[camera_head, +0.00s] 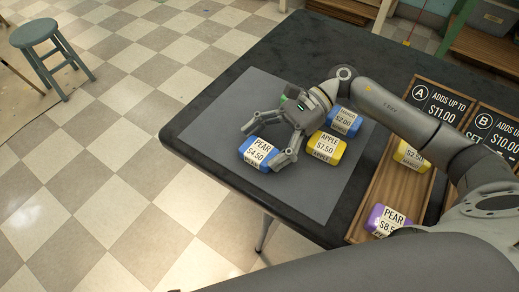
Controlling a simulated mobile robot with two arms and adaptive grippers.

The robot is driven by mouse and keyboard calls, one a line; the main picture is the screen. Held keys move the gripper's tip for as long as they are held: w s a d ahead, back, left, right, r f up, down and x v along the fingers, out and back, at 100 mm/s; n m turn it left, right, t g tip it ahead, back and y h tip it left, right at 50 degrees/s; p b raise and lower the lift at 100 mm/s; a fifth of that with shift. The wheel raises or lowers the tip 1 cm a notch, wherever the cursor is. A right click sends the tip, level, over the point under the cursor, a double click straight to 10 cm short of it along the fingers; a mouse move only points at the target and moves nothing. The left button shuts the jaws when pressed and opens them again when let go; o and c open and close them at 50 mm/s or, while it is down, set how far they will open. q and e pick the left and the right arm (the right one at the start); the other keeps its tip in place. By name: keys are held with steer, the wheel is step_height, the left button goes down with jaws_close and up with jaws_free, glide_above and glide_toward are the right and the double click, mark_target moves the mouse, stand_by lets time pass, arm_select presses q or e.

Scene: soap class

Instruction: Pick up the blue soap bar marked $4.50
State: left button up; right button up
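The blue soap bar marked "PEAR $4.50" (258,153) lies on the grey mat (232,108) near its front left edge. My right gripper (266,143) is open above and around this bar, one finger at its upper left and the other at its right. I cannot tell whether the fingers touch it. A second blue bar marked $2.00 (344,121) lies behind the gripper, partly hidden. A yellow bar marked "APPLE $7.50" (325,147) lies right of the gripper. My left gripper is not in view.
A wooden tray (368,205) at the right holds a yellow bar (411,155) and a purple bar (388,219), with my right arm across it. Black signs (438,107) stand behind. The mat's left part is clear. A stool (50,55) stands far left.

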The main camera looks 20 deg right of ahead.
mark_target(265, 147)
steer(key=c, duration=0.5)
steer(key=shift+r, duration=0.55)
step_height(265, 147, up, 2)
steer(key=shift+s+r, duration=0.1)
steer(key=shift+r, duration=0.15)
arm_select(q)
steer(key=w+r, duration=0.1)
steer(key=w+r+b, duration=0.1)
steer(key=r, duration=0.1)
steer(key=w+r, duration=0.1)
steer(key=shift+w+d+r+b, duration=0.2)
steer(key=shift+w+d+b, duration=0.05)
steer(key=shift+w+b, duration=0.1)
arm_select(e)
steer(key=s+d+r, duration=0.1)
steer(key=s+r, duration=0.8)
steer(key=s, duration=0.4)
steer(key=shift+s+d+r, duration=0.2)
steer(key=shift+s+d, duration=0.1)
steer(key=shift+d, duration=0.1)
